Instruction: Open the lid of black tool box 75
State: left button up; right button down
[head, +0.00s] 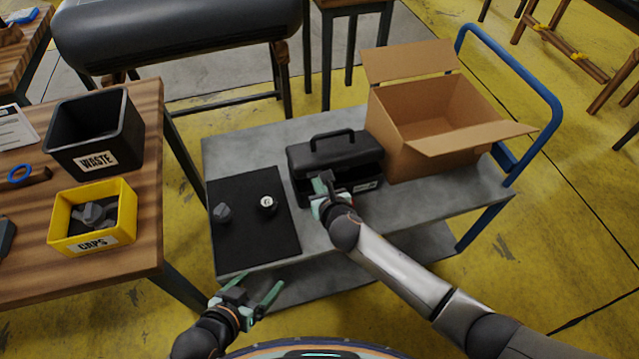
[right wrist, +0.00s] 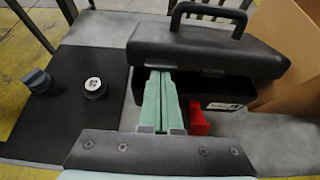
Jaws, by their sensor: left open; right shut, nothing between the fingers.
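The black tool box (head: 306,162) stands on the grey cart, its carry handle upright on the lid. The lid (right wrist: 205,45) is slightly raised at the front, with a dark gap between it and the box body (right wrist: 228,92). A red part (right wrist: 198,118), perhaps a latch, shows at the box's front. My right gripper (head: 322,182) is shut and empty at the front of the box. In the right wrist view its fingers (right wrist: 162,78) reach to the gap under the lid's front edge; exact contact is unclear. My left gripper (head: 258,287) is open and empty before the cart's front edge.
An open cardboard box (head: 425,110) stands close to the right of the tool box on the cart (head: 235,140). A black mat (head: 255,225) with two small caps lies to the left. The wooden table (head: 140,255) at left holds a waste bin (head: 125,130) and yellow caps bin (head: 120,220).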

aim_at(312, 164)
jog(key=shift+r, duration=0.25)
jog(key=shift+w+a+r+p, duration=0.1)
jog(key=shift+w+r+p, duration=0.25)
jog(key=shift+r+p, duration=0.25)
jog(key=shift+w+a+r+p, duration=0.1)
jog(key=shift+w+r+p, duration=0.2)
jog(key=shift+r+p, duration=0.25)
jog(key=shift+w+r, duration=0.1)
jog(key=shift+r, duration=0.1)
jog(key=shift+w+a+r+p, duration=0.3)
jog(key=shift+w+r+p, duration=0.4)
jog(key=shift+r, duration=0.1)
jog(key=shift+w+r, duration=0.2)
jog(key=shift+w, duration=0.05)
